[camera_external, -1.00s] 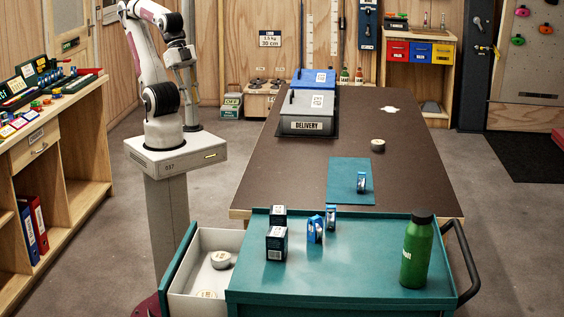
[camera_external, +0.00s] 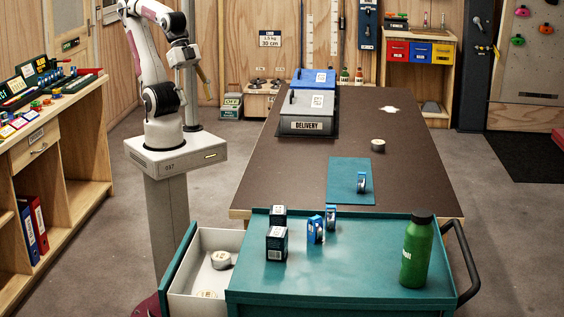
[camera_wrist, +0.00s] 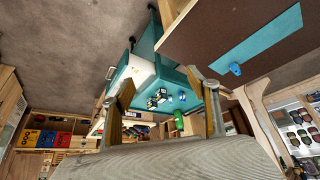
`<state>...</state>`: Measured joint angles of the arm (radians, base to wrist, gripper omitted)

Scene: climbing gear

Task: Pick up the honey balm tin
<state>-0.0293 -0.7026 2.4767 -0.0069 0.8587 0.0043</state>
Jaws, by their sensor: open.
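A small round pale-topped tin (camera_external: 378,145) lies on the brown table, right of centre. Two more round pale-topped tins lie in the open white drawer at the left of the teal cart: an upper tin (camera_external: 220,259) and a lower tin (camera_external: 207,294). The labels are too small to read, so I cannot tell which is the honey balm tin. My gripper (camera_external: 204,74) is high above the floor, left of the table and far from all the tins. Its two fingers stand apart and empty in the wrist view (camera_wrist: 160,82).
The teal cart (camera_external: 340,280) holds dark boxes (camera_external: 276,244), blue upright items (camera_external: 315,230) and a green bottle (camera_external: 417,250). A blue item (camera_external: 362,182) stands on the teal mat (camera_external: 343,190). A grey delivery box (camera_external: 308,112) stands at the table's far left.

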